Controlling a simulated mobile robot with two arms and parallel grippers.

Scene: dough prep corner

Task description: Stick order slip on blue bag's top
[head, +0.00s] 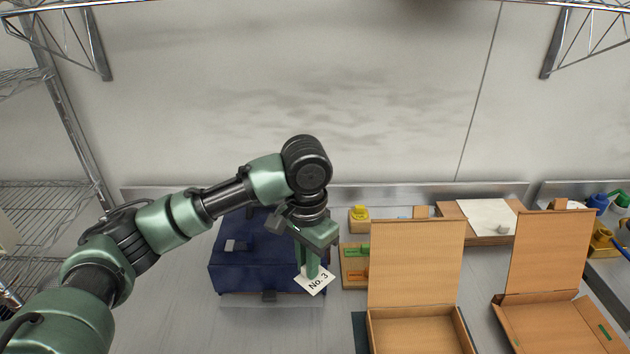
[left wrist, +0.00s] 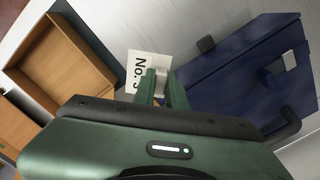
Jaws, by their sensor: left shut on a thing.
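The order slip, a white card marked "No. 3" (head: 316,282), is held in my left gripper (head: 312,268), which is shut on it. The slip also shows in the left wrist view (left wrist: 143,66), between the fingertips (left wrist: 160,85). The blue bag (head: 245,270) stands on the counter behind and left of the slip in the head view. The gripper and slip are at the bag's front right corner; I cannot tell whether they touch it. Part of the bag's top is hidden by my left arm. The bag (left wrist: 235,75) is right of the slip in the left wrist view. My right gripper is not in view.
Two open cardboard boxes (head: 415,268) (head: 545,255) stand right of the bag with lids raised. A wooden holder with green and orange labels (head: 354,280) and a yellow object (head: 359,215) sit between. A wire shelf (head: 45,190) is at the left. Bare counter lies in front of the bag.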

